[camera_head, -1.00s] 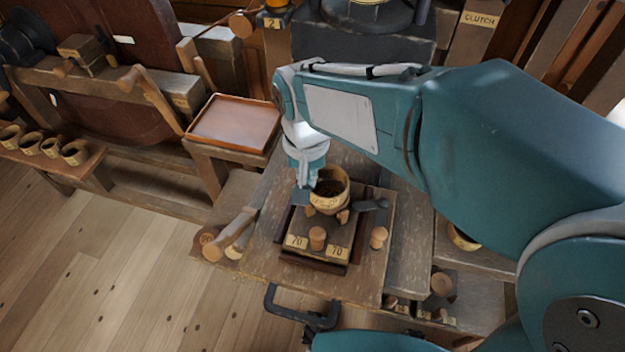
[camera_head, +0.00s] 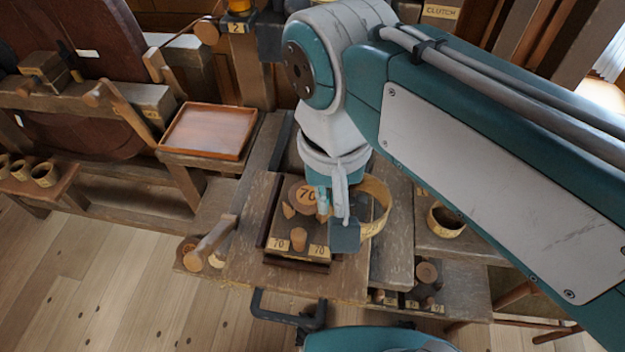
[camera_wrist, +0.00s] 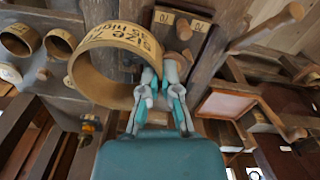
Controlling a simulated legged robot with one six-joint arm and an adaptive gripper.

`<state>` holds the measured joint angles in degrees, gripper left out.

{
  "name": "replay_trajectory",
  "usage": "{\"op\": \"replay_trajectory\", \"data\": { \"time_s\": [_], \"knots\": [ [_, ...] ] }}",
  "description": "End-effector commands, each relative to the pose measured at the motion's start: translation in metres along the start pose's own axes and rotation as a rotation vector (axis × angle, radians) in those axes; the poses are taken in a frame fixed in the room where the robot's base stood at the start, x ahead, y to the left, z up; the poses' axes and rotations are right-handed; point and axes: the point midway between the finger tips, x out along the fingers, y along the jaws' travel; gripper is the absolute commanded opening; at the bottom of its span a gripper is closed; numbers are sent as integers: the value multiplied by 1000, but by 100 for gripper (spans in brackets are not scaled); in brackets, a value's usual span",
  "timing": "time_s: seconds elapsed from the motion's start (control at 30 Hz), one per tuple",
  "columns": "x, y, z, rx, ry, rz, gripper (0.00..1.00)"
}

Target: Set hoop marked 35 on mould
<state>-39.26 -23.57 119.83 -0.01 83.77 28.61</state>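My gripper (camera_head: 337,218) is shut on the wall of a pale wooden hoop (camera_head: 377,208) and holds it tilted, to the right of the mould.
Another hoop (camera_head: 445,219) lies on the right bench. Several hoops (camera_head: 43,174) stand on a shelf at the far left. An empty red-brown tray (camera_head: 208,131) is behind left. A black clamp (camera_head: 290,312) juts from the bench front, and a wooden handle (camera_head: 212,240) sticks out at left.

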Motion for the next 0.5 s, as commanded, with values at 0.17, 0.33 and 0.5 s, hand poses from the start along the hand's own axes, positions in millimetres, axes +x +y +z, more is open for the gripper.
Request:
{"op": "replay_trajectory", "data": {
  "time_s": [0.17,0.33,0.5],
  "knots": [
    [-6,5,6,28,-3,-6,0],
    [7,-6,-19,28,-5,-5,0],
    [22,-21,-50,28,-5,-5,0]
  ]
}}
